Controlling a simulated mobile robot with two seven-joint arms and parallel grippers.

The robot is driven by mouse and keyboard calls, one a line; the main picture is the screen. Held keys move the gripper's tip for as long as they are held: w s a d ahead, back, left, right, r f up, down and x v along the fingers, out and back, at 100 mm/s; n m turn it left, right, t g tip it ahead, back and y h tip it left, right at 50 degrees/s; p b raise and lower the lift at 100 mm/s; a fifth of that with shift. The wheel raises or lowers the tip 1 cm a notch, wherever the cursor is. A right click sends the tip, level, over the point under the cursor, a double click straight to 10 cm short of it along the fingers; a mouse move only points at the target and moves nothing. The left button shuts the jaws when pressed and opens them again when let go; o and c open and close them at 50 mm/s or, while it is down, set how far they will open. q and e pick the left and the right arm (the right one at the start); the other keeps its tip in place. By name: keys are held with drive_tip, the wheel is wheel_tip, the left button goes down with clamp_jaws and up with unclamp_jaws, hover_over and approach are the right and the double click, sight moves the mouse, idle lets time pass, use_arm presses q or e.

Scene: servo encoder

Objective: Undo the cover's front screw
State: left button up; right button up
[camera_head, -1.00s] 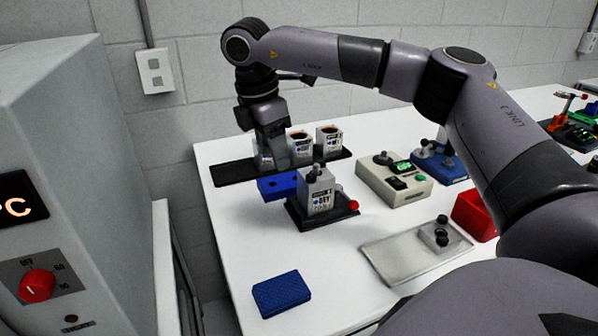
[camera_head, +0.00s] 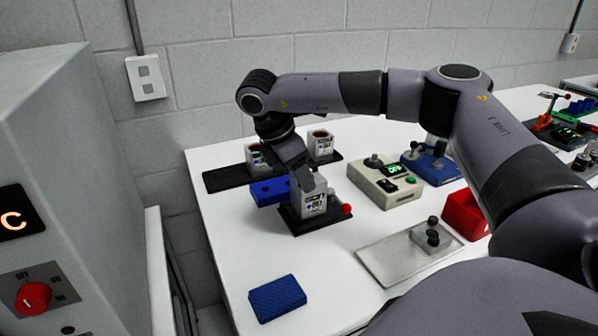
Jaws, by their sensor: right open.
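A grey servo unit with a printed label (camera_head: 314,206) stands on a small black base (camera_head: 302,228) with a red knob (camera_head: 346,209) at its right side. My right gripper (camera_head: 306,185) reaches down over the top of this unit, its jaws open. The gripper covers the top of the unit, so the cover and its front screw are hidden. I cannot tell whether the fingers touch it. My left gripper is out of view.
Behind is a black rack (camera_head: 226,179) with similar units. A blue block (camera_head: 268,192), a beige tester (camera_head: 386,185), a grey tray with black knobs (camera_head: 385,257), a red bin (camera_head: 466,214) and a blue pad (camera_head: 277,298) surround it. Front table is mostly clear.

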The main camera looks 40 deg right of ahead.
clamp_jaws()
